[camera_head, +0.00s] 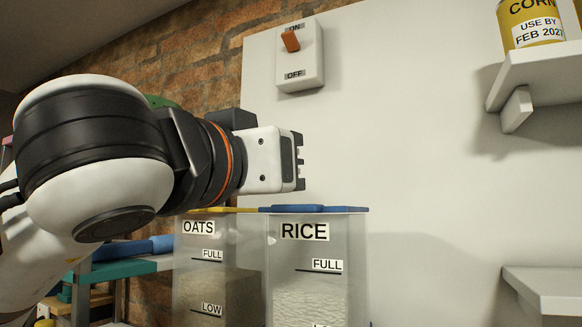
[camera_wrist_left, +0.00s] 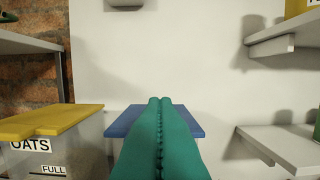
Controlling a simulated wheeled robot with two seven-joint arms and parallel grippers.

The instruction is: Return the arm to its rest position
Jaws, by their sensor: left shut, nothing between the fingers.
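My left arm comes in from the left in the head view, and its gripper (camera_head: 297,161) is above the oats and rice containers, in front of the white panel. In the left wrist view the two green fingers (camera_wrist_left: 160,135) are pressed together with nothing between them. They reach over the blue lid of the rice container (camera_wrist_left: 190,122), which also shows in the head view (camera_head: 312,255). I cannot tell the exact gap between fingers and lid. My right gripper is not in view.
The oats container (camera_head: 203,262) with a yellow lid stands left of the rice. A switch (camera_head: 300,57) on the panel has its orange lever toward ON. A corn can (camera_head: 531,22) stands on an upper right shelf (camera_head: 540,75). A lower shelf (camera_head: 548,287) juts out at right.

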